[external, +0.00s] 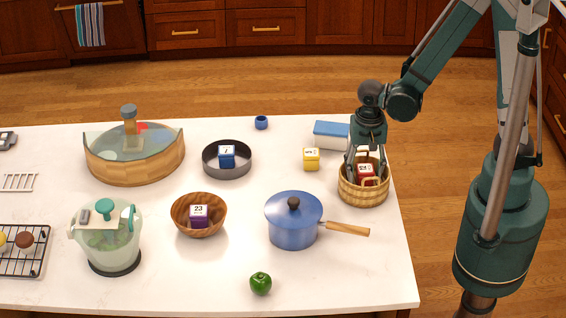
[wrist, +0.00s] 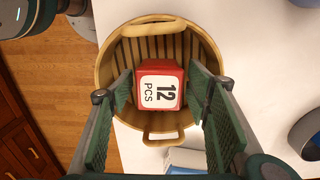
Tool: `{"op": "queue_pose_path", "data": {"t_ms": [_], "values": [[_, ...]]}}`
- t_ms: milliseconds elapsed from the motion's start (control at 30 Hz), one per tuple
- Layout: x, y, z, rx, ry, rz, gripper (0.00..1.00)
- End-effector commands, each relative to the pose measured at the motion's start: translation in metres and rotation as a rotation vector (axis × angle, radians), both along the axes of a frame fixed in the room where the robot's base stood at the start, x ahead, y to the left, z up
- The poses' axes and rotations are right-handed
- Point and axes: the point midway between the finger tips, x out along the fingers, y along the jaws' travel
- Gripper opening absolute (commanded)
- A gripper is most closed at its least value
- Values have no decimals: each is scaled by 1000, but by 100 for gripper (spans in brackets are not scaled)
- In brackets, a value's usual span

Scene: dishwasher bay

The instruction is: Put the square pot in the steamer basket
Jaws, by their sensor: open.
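My gripper (external: 362,175) points down into the basket. Gaps show between the pads and the pot. The pot's underside is hidden.
A blue saucepan (external: 292,225) stands left of the basket, its wooden handle toward it. A yellow square pot (external: 311,160) and a blue-and-white box (external: 331,136) are close by. A wooden bowl (external: 186,221) and dark pan (external: 213,166) hold similar cubes. The counter's right edge is near.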

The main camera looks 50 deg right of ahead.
Motion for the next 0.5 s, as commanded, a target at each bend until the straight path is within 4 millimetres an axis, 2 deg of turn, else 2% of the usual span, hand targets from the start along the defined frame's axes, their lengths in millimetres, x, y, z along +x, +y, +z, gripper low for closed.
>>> {"op": "queue_pose_path", "data": {"t_ms": [500], "values": [[0, 0, 41, 0, 0, 0, 48]]}}
